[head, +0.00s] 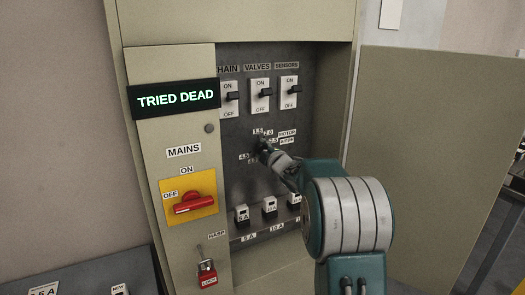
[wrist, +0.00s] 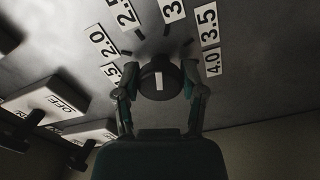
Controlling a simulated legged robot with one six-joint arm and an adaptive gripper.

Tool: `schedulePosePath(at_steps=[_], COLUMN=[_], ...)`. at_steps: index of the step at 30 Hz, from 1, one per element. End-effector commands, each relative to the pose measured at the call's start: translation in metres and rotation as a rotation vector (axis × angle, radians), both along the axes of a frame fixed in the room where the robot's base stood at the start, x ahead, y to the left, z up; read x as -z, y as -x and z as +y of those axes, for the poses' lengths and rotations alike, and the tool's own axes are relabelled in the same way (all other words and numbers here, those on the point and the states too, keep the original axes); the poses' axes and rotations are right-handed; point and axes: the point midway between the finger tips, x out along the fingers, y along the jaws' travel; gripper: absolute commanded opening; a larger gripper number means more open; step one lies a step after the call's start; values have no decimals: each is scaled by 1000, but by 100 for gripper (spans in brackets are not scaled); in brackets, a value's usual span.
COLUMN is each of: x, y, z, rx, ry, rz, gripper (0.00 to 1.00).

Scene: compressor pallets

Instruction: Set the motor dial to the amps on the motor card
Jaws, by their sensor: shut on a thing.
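The motor dial (wrist: 160,81) is a black round knob with a white pointer mark, seen in the wrist view. Around it stand scale labels reading 2.0, 2.5, 3.5 and 4.0, with others partly cut off. The white mark points roughly up the picture, toward the 2.5 and 3 side; its exact setting is unclear. My gripper (wrist: 160,98) is shut on the dial, one finger on each side. In the head view my gripper (head: 268,151) covers most of the dial at the panel. A card at the bottom left (head: 43,289) is cut off and cannot be read surely.
Chain, valves and sensors switches (head: 260,95) sit above the dial. A red mains handle (head: 194,203) on yellow, a red lock (head: 207,274) and a lit TRIED DEAD sign (head: 174,98) are at left. The cabinet door (head: 435,150) stands open at right.

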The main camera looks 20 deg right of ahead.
Motion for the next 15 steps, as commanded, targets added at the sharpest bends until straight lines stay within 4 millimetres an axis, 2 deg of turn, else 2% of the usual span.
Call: schedulePosePath(at_steps=[6,15], x=[2,4], y=[-1,-1], z=[2,2], rx=[-3,-4], ry=[191,389], rz=[-2,-7], gripper=[5,5])
